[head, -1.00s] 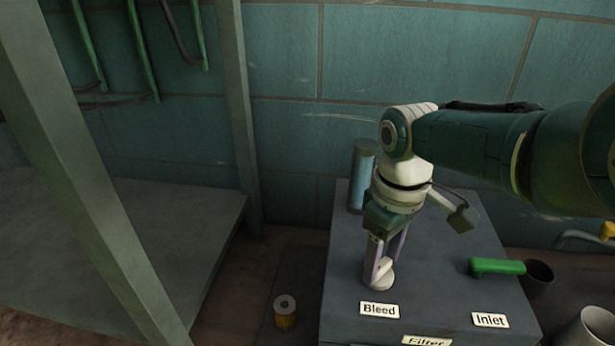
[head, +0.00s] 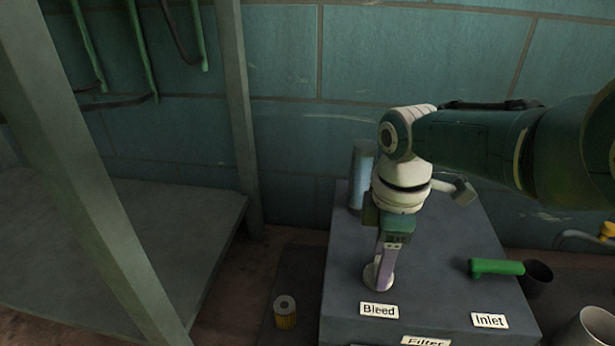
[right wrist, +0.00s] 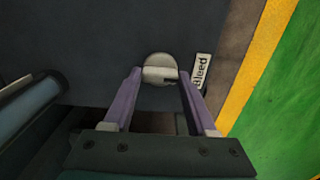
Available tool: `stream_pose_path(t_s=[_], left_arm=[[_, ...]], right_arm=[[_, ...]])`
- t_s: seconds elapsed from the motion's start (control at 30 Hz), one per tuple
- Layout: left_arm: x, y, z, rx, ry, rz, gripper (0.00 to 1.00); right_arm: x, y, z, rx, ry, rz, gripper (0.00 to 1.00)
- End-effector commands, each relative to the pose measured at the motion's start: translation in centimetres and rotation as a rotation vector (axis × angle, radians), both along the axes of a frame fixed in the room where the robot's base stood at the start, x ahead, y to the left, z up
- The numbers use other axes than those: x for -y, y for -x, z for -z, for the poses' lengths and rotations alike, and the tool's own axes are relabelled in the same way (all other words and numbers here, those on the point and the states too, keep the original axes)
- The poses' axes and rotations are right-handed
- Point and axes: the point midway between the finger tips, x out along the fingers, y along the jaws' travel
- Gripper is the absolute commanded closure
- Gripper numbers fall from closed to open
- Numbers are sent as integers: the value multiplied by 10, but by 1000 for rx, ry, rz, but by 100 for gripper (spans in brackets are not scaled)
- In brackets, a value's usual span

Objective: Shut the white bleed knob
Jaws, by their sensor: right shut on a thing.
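The white bleed knob (right wrist: 160,72) sits on the grey block's top beside the Bleed label (head: 379,310). In the right wrist view it shows as a pale round disc with a bar across it. My right gripper (right wrist: 158,76) points down at it, with a purple finger on each side of the bar, and is shut on the knob. In the head view the gripper (head: 379,283) hides most of the knob (head: 370,275). My left gripper is not in view.
A green Inlet handle (head: 496,267) and a dark cup (head: 538,278) stand to the right. A blue cylinder (head: 362,178) stands behind my wrist. A steel post (head: 240,120) rises further left.

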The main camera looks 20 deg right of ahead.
Motion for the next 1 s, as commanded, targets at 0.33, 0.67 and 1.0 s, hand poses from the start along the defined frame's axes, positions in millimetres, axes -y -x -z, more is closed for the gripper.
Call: stream_pose_path(t_s=[0.33,0.67,1.0], left_arm=[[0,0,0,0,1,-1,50],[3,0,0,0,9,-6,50],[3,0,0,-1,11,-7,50]], right_arm=[[0,1,1,-1,1,-23,98],[0,0,1,-1,2,-23,27],[0,0,0,0,0,-20,12]])
